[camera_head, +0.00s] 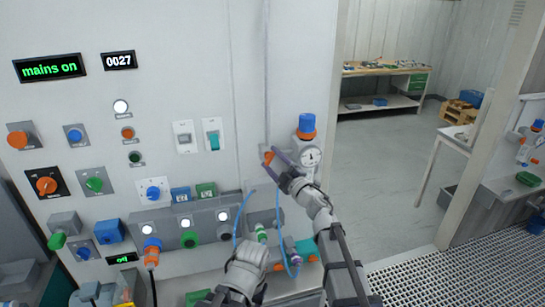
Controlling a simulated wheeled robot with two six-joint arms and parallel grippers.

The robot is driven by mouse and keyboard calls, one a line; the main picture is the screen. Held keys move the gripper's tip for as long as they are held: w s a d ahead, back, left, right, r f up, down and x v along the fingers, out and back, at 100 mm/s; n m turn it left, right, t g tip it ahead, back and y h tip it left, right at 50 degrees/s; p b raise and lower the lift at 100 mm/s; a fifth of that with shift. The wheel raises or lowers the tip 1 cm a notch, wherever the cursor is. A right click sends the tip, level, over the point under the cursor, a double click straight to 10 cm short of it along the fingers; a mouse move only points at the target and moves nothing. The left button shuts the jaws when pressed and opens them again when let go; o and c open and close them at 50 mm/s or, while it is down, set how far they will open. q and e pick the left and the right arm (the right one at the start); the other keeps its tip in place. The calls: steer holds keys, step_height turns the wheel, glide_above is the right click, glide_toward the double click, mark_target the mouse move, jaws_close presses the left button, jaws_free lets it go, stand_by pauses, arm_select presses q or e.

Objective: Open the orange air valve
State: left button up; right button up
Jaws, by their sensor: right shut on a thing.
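The orange air valve handle (268,157) shows as a small orange piece at the right part of the white panel, left of a round pressure gauge (309,157). My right gripper (274,161) reaches up to it from the lower right. Its dark fingers are shut on the orange handle and hide part of it. My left gripper (246,268) is low in the middle, in front of the lower panel. Its fingertips cannot be made out.
A blue-and-orange cap (306,125) stands above the gauge. Blue tubing (280,235) hangs between my arms. Knobs, lamps and switches (213,134) cover the panel. A workbench (385,70) stands in the back room. The grey floor (385,150) to the right is open.

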steer(key=shift+r+n+g+p, duration=0.15)
steer(key=shift+n+g+p, duration=0.85)
steer(key=shift+n, duration=1)
steer(key=o, duration=1.4)
steer(key=v, duration=0.8)
steer(key=shift+a, duration=0.1)
steer(key=shift+w+t+h, duration=0.15)
steer(key=shift+t+h, duration=0.15)
